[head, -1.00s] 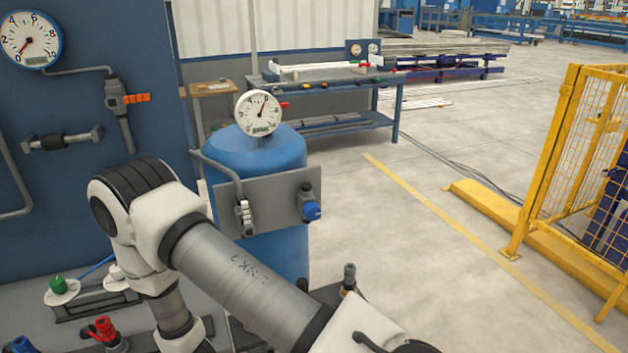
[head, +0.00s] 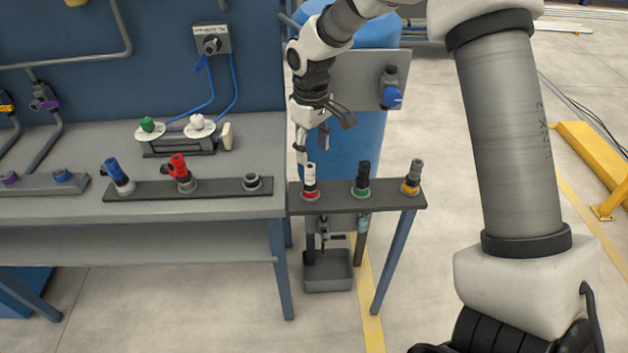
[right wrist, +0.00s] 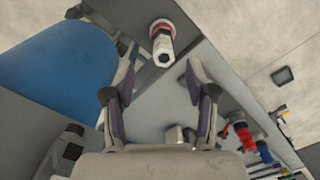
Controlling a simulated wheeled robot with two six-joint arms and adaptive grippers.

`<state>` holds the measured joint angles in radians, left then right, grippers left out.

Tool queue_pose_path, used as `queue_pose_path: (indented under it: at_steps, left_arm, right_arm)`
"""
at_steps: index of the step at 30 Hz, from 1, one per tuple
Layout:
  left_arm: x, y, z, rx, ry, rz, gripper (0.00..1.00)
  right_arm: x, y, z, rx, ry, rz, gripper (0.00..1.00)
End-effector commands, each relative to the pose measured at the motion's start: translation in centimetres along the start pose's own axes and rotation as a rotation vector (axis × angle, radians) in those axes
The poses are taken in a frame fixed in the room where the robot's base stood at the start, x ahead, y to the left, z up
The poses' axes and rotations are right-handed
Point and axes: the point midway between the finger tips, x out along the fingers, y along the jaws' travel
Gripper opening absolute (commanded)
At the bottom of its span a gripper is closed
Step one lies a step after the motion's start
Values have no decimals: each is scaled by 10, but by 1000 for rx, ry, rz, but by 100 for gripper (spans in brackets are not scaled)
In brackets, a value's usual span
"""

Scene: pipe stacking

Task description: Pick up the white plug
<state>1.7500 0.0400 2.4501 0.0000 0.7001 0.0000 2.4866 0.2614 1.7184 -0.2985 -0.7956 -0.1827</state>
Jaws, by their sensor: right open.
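The white plug (head: 310,176) stands upright in a red-ringed socket at the left end of the small dark rail. It also shows in the right wrist view (right wrist: 162,44), just beyond the fingertips and between their lines. My right gripper (head: 312,146) is above the plug, pointing down, open and empty. In the right wrist view the gripper's two fingers (right wrist: 161,72) are spread apart, with nothing between them. The plug appears untouched. My left gripper is not in view.
A black plug (head: 363,176) in a green-ringed socket and a grey plug (head: 413,174) in an orange-ringed socket share the rail. Blue (head: 117,174) and red (head: 179,168) plugs stand on the bench at left. A blue tank (head: 352,130) is behind the gripper.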

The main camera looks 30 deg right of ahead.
Motion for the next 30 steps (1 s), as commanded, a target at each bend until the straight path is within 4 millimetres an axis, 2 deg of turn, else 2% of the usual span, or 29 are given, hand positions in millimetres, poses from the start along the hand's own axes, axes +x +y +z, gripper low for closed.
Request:
queue_pose_path:
  at_steps: [2, 4, 16, 23, 25, 28, 30]
  left_arm:
    - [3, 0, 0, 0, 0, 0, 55]
    - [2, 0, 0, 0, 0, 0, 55]
    - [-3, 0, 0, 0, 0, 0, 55]
    - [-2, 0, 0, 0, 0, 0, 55]
    - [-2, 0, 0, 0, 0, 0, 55]
    - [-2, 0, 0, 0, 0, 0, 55]
    - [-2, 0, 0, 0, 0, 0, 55]
  right_arm:
    - [-4, 2, -3, 2, 21, 3, 56]
    - [4, 2, -3, 2, 21, 3, 56]
    - [66, -3, -2, 3, 20, 3, 56]
    - [70, -3, -2, 3, 22, 3, 56]
    - [70, -3, -2, 3, 22, 3, 39]
    - [70, -3, -2, 2, 22, 3, 3]
    - [70, -3, -2, 2, 22, 3, 0]
